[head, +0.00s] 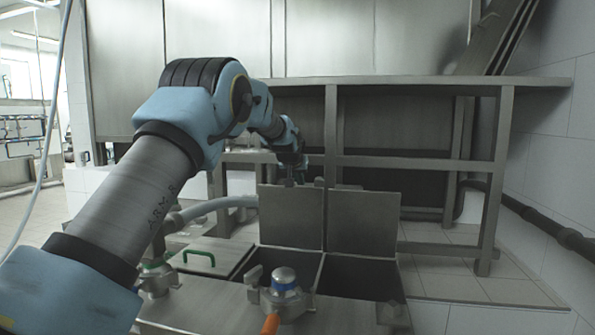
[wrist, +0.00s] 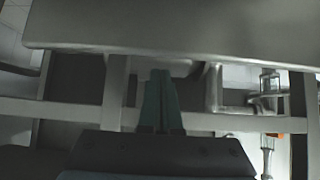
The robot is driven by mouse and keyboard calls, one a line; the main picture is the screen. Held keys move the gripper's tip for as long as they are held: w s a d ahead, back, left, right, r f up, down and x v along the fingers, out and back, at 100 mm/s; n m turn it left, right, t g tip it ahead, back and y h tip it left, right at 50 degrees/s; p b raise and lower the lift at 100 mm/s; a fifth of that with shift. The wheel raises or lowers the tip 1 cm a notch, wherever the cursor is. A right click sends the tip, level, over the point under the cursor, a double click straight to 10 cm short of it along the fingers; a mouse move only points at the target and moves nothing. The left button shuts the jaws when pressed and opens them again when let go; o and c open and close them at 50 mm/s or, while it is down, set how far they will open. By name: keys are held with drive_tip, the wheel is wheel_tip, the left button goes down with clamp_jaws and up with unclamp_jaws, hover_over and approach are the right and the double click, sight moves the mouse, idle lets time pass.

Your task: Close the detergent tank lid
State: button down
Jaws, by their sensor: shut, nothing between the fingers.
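A low metal tank unit stands in front of me in the head view. Two of its flat grey lids stand open and upright, a left one (head: 291,217) and a right one (head: 362,222), behind dark openings. A third lid (head: 207,256) at the left lies flat and has a green handle (head: 198,255). I cannot tell which one is the detergent lid. My gripper (head: 297,181) is at the top edge of the left upright lid; whether it touches is unclear. In the wrist view its dark green fingers (wrist: 160,76) are shut together and empty.
A metal frame table (head: 420,85) stands behind the tank, its edge (wrist: 180,35) crossing the wrist view. A valve with a blue band (head: 284,286) and an orange handle (head: 271,324) stands in front of the openings. A grey hose (head: 215,206) runs behind at the left.

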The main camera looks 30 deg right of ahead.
sight(296, 190)
drive_tip(key=shift+s+a+f+p, duration=0.5)
drive_tip(key=shift+s+a+f, duration=0.3)
drive_tip(key=shift+s+a, duration=0.3)
drive_tip(key=shift+s+f+b, duration=0.1)
drive_tip(key=shift+b, duration=0.25)
